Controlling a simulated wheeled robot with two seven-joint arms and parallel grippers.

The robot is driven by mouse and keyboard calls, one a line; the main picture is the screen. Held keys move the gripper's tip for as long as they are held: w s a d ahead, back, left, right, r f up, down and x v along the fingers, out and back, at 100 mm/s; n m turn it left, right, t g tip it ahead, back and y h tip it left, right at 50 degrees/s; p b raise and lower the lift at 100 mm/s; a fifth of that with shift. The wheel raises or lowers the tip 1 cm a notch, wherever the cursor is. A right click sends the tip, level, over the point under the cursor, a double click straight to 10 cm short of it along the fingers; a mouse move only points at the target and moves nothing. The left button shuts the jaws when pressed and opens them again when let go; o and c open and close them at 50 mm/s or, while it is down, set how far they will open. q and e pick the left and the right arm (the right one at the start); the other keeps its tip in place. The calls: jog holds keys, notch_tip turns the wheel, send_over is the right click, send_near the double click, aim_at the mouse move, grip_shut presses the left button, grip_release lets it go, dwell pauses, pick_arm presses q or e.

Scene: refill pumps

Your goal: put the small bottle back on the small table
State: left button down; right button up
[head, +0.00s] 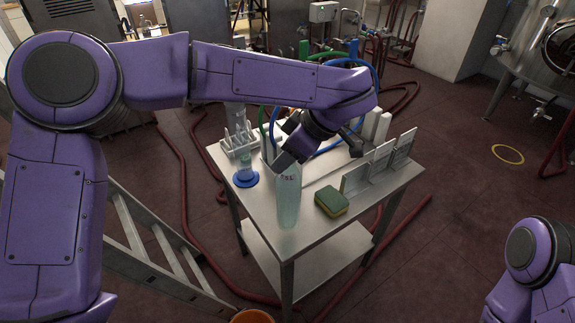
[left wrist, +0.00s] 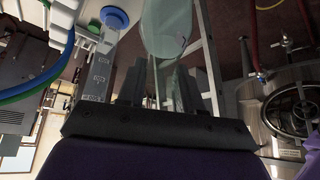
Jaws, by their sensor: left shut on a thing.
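My left gripper (head: 287,161) is shut on the upper part of the bottle from above. Whether the bottle's base touches the tabletop, I cannot tell. In the left wrist view the bottle (left wrist: 166,28) shows beyond the fingers (left wrist: 158,88). The fingers and my arm hide the bottle's top and part of the tabletop. My right arm shows at the lower right, with its gripper out of view.
A green and yellow sponge (head: 331,202) lies right of the bottle. Upright grey plates (head: 380,162) stand at the table's right. A clear vessel on a blue base (head: 245,179) and a white rack (head: 239,142) are at the left. A ladder (head: 150,243) and red hoses surround the table.

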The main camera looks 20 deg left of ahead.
pick_arm(q)
jog(key=shift+w+a+f, duration=0.15)
jog(key=shift+w+f, duration=0.6)
jog(key=shift+f, duration=0.05)
notch_tip(320, 180, down, 3)
jog(key=shift+w+f, duration=0.1)
jog(key=shift+f, duration=0.1)
jog(key=c, duration=0.7)
grip_release()
jog(key=shift+f, duration=0.1)
jog(key=shift+c, duration=0.2)
jog(key=v, duration=1.2)
